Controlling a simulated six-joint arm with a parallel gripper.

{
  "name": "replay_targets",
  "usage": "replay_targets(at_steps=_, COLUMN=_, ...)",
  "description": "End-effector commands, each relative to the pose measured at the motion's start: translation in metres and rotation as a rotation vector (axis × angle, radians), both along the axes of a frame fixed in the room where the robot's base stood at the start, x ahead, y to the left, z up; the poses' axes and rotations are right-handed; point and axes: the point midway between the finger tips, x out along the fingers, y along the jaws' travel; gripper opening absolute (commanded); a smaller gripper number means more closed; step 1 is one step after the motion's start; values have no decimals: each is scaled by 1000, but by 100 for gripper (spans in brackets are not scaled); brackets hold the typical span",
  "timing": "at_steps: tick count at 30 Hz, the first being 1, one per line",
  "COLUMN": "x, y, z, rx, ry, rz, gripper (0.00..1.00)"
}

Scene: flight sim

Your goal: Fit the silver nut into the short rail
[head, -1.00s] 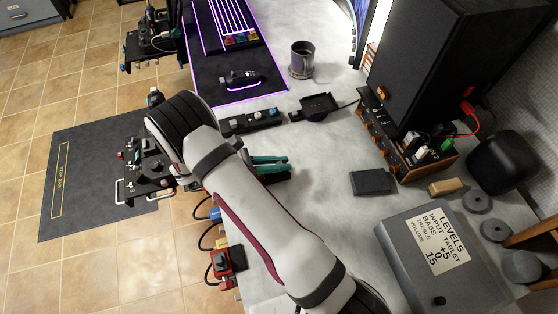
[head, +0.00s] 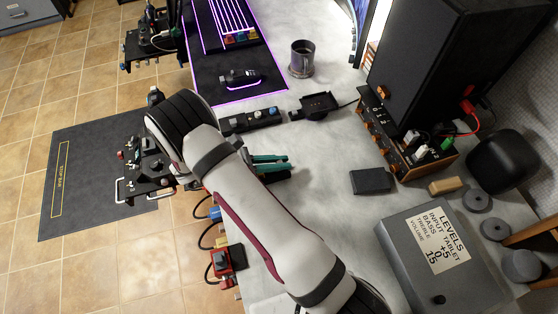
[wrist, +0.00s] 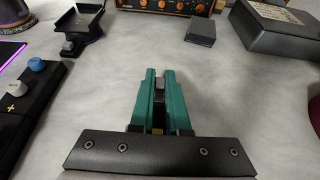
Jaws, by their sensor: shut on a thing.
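My gripper (head: 270,163) has teal fingers and is over the pale desk, partly behind my own arm in the head view. In the wrist view my gripper (wrist: 159,80) is shut on a small grey piece, seemingly the silver nut (wrist: 159,84), between its fingertips. Its shape is mostly hidden by the fingers. A short black bar with knobs (head: 250,121) lies on the desk beyond my gripper. It shows at the left of the wrist view (wrist: 30,90), apart from my gripper. I cannot tell whether this bar is the short rail.
A black cradle (head: 318,104) and a dark mug (head: 302,60) stand beyond the bar. A dark block (head: 371,181), an amplifier (head: 408,140) and a grey box with a LEVELS label (head: 440,260) are to the right. Coloured clamps (head: 226,260) line the near edge. The desk between is clear.

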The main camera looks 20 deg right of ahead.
Motion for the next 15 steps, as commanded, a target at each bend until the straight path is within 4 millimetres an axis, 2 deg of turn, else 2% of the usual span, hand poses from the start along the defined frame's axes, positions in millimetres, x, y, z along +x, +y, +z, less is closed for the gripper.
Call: replay_targets(at_steps=15, x=0, y=0, z=-9, rx=0, ry=0, rz=0, gripper=0)
